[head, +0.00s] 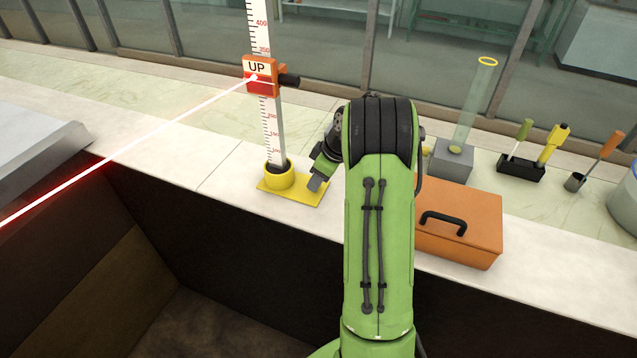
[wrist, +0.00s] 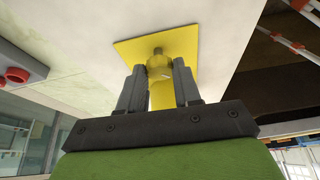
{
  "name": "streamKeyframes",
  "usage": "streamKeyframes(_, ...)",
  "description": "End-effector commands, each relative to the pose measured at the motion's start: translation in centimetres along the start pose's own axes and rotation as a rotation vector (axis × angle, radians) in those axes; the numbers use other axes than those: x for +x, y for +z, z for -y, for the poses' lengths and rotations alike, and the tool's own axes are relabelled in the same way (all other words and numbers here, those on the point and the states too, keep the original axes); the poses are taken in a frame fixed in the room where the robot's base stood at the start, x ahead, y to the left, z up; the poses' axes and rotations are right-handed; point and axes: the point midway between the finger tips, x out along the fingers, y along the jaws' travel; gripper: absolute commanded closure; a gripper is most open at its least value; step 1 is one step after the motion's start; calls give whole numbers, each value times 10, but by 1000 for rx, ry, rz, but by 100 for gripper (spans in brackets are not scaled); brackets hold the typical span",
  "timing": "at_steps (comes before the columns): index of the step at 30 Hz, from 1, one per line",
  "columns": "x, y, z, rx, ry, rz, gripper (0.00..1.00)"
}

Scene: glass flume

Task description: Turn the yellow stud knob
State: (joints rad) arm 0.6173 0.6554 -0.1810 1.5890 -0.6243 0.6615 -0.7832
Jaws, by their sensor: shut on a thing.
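The yellow stud knob (wrist: 160,66) shows in the wrist view between the two fingers of my gripper (wrist: 158,72). The fingers are shut on it, one on each side. Behind it is a yellow plate (wrist: 215,40). In the head view a yellow base plate (head: 305,194) with a round yellow collar (head: 279,181) lies on the pale ledge and holds an upright white graduated staff (head: 277,128). My gripper (head: 318,182) reaches down at the plate's right side. The knob is hidden in the head view.
An orange-red block marked "UP" (head: 260,78) sits on the staff, with a red beam running left from it. An orange case (head: 470,225) stands right of my arm. A clear tube (head: 473,105) and tools stand behind it. A dark pit lies in front of the ledge.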

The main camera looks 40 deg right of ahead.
Motion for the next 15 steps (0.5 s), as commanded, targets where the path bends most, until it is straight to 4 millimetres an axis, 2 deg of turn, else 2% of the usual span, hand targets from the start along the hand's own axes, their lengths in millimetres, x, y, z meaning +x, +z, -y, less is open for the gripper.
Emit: streamKeyframes(15, 1, -2, 5, 439, 184, -3, 98)
